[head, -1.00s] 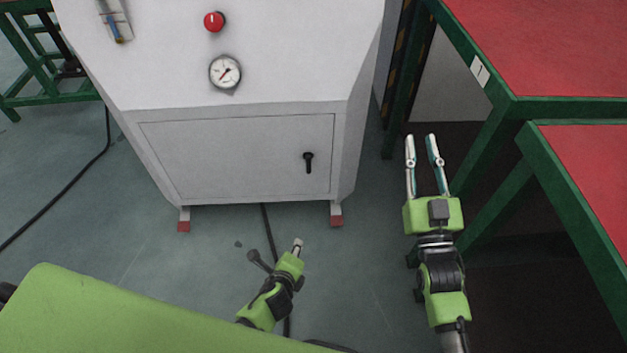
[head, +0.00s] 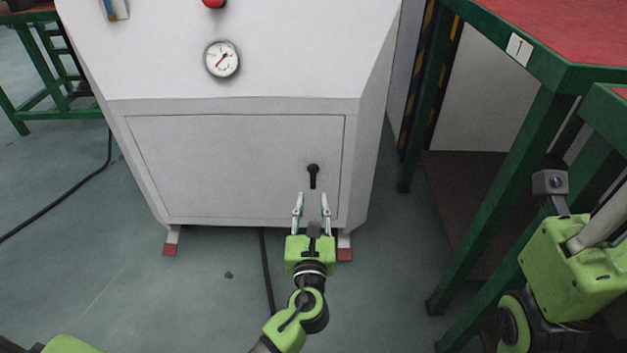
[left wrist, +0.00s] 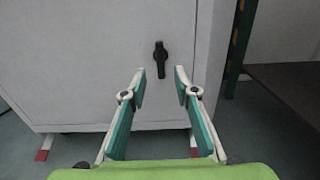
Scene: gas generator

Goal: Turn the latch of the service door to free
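The service door (head: 230,165) is a light grey panel, shut flush in the front of the white-grey cabinet. Its latch (head: 313,176) is a small black handle near the door's right edge, hanging vertically with its round hub on top. The latch also shows in the left wrist view (left wrist: 160,59), upright, just beyond the fingertips and between their lines. My left gripper (head: 312,197) is open and empty, pointing at the latch from below in the head view, with no visible contact. Its spread fingers also show in the left wrist view (left wrist: 160,78). My right gripper's fingers are not visible.
A pressure gauge (head: 222,59) and part of a red button (head: 214,3) are above the door. A green-framed table with a red top (head: 590,35) stands at the right. A black cable (head: 266,270) runs along the floor below the cabinet.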

